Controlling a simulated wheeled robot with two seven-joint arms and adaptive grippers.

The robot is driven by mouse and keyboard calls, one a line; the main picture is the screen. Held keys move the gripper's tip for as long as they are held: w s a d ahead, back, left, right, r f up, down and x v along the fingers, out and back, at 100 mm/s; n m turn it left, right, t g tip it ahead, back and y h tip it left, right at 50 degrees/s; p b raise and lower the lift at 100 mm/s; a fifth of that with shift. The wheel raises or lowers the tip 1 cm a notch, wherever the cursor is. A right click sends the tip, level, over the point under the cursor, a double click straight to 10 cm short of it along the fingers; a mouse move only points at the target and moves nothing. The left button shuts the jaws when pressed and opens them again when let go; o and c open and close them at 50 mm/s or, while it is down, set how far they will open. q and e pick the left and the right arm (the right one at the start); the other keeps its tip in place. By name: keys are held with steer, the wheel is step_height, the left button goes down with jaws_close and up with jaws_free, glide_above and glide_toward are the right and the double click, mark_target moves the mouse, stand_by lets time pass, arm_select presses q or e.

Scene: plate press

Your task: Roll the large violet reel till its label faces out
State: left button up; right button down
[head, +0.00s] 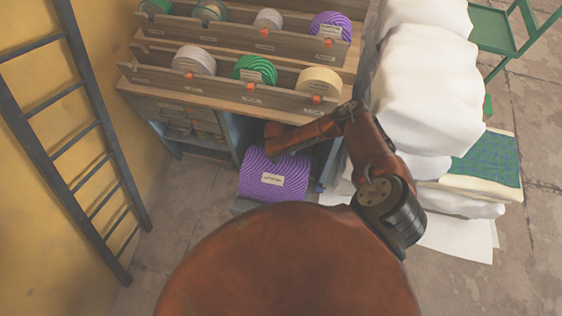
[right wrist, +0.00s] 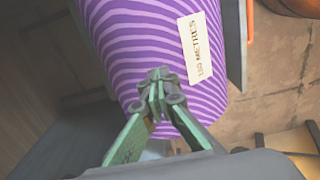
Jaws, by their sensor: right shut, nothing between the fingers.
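The large violet reel (head: 250,184), with a wavy lighter pattern, lies on its side low in the open bay under the bench. Its cream label (head: 271,179) shows on the side towards my head camera, nearly level. In the right wrist view the reel (right wrist: 140,45) fills the upper middle, and its label (right wrist: 197,48) carries dark print ending in "METRES". My right gripper (head: 271,152) is at the reel's upper back; its fingers (right wrist: 158,84) are shut and empty, against or just in front of the reel; I cannot tell if they touch. My left gripper is out of view.
Smaller reels in white, green, cream and violet (head: 330,25) stand in the wooden racks (head: 220,90) above. A dark ladder (head: 85,120) leans at the left. White cloth-like bundles (head: 425,85) stack close to my right arm. Floor (head: 180,215) is clear at left.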

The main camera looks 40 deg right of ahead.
mark_target(273, 179)
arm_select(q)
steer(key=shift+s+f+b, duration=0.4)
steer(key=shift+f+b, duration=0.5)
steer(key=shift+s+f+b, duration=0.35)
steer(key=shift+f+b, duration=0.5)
arm_select(e)
steer(key=shift+f, duration=2.8)
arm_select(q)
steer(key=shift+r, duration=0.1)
arm_select(e)
steer(key=shift+a, duration=0.1)
arm_select(q)
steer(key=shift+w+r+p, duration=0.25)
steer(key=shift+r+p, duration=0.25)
steer(key=shift+p, duration=0.1)
arm_select(e)
steer(key=shift+s+a, duration=0.6)
steer(key=shift+a, duration=0.05)
steer(key=shift+s+a+f, duration=0.1)
steer(key=shift+s+a, duration=0.05)
steer(key=shift+a, duration=0.05)
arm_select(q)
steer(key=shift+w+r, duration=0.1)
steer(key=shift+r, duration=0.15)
arm_select(e)
steer(key=shift+s+a+f, duration=0.35)
steer(key=shift+s+a, duration=0.25)
arm_select(q)
steer(key=shift+p, duration=0.3)
